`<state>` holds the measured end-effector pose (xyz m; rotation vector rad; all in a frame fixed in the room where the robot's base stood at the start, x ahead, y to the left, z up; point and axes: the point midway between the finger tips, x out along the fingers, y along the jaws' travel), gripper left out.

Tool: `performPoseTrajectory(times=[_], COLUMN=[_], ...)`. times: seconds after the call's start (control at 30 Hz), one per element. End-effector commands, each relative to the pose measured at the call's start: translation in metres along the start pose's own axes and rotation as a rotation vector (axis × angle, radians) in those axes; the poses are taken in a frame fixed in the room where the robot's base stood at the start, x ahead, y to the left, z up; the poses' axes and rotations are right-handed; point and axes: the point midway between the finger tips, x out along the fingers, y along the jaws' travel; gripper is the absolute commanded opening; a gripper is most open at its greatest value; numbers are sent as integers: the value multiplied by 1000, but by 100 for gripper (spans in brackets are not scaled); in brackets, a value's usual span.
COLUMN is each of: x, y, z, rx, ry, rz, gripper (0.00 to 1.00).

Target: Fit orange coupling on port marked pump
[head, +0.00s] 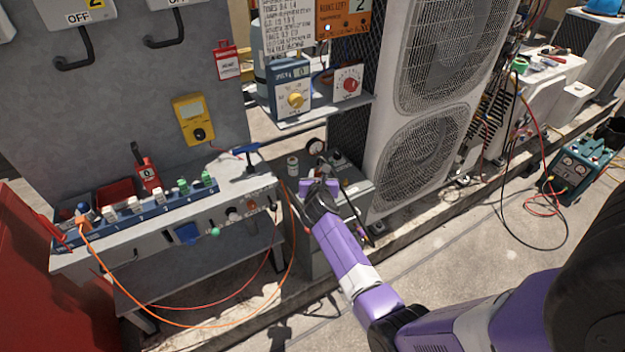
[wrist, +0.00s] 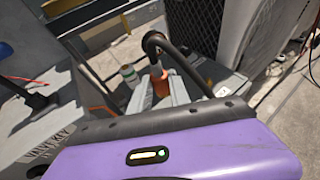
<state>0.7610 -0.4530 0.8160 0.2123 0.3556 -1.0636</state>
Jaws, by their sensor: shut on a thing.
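In the wrist view my gripper (wrist: 160,92) is shut on an orange coupling (wrist: 159,84). A black hose (wrist: 155,40) arches up from behind the coupling and bends down to the right. The coupling sits between the grey fingers, above or at a grey unit (wrist: 118,92); I cannot tell whether it touches anything below. In the head view my gripper (head: 318,190) is over the grey box beside the tall condenser, and the coupling is hidden there. No port label reading "pump" is legible in either view.
A white and green cylinder (wrist: 129,76) stands left of the coupling; it shows in the head view (head: 292,166). A round gauge (head: 316,147) is behind. The bench (head: 150,236) with a blue T-handle (head: 246,150) is left; the tall condenser (head: 425,110) is right.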

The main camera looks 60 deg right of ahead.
Motion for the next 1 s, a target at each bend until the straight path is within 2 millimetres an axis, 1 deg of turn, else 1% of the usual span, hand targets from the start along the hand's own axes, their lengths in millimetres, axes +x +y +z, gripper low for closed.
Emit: performPoseTrajectory(times=[0.27, 0.93, 1.0], x=[4, 20, 18], y=[0, 0, 0], z=[-8, -48, -43], rx=[-2, -2, -2], ry=[-2, -2, -2], rz=[5, 4, 4], gripper=[0, 0, 0])
